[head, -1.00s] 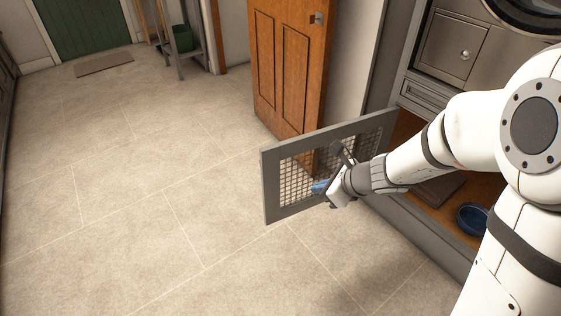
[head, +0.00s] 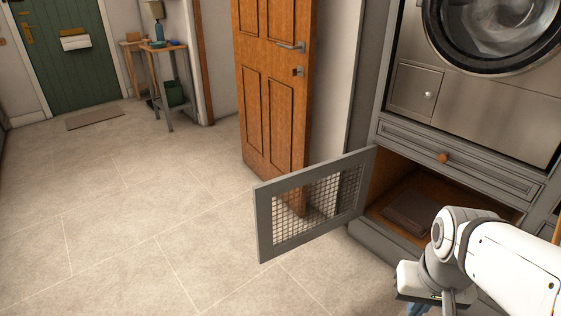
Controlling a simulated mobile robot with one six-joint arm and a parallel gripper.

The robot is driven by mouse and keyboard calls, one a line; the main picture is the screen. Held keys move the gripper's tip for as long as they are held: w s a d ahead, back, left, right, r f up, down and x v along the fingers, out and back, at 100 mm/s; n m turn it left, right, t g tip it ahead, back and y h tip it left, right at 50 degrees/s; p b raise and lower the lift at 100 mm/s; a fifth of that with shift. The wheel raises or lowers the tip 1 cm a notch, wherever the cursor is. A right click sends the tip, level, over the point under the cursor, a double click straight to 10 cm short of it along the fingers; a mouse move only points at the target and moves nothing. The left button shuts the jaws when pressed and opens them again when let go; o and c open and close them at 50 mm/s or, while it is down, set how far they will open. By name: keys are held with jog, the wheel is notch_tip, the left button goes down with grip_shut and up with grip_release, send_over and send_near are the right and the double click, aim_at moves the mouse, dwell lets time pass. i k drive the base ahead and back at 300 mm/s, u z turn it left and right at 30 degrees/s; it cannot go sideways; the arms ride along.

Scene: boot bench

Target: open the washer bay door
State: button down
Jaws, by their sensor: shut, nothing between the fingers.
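The washer bay door (head: 263,222) is a grey frame with a wire mesh panel. It stands swung out from the left side of the low bay under the washer, and the bay's wooden floor shows. My gripper (head: 420,308) is at the bottom edge of the head view, to the right of the door and apart from it. Its blue fingertips are shut and empty, partly cut off by the picture edge. My arm hides the right part of the bay.
A folded brown mat (head: 412,212) lies inside the bay. The washer (head: 490,35) and a grey drawer (head: 470,168) are above it. An orange wooden door (head: 272,90) stands ajar behind the bay door. The tiled floor (head: 130,220) to the left is clear.

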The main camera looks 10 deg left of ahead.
aim_at(264, 192)
jog(key=u, duration=0.3)
jog(key=k, duration=1)
jog(key=u, duration=1.05)
jog(key=i, duration=1.2)
jog(key=z, duration=0.35)
jog(key=i, duration=1.05)
jog(key=z, duration=0.85)
jog(key=k, duration=0.8)
jog(key=z, duration=0.15)
jog(key=i, duration=0.9)
jog(key=u, duration=0.05)
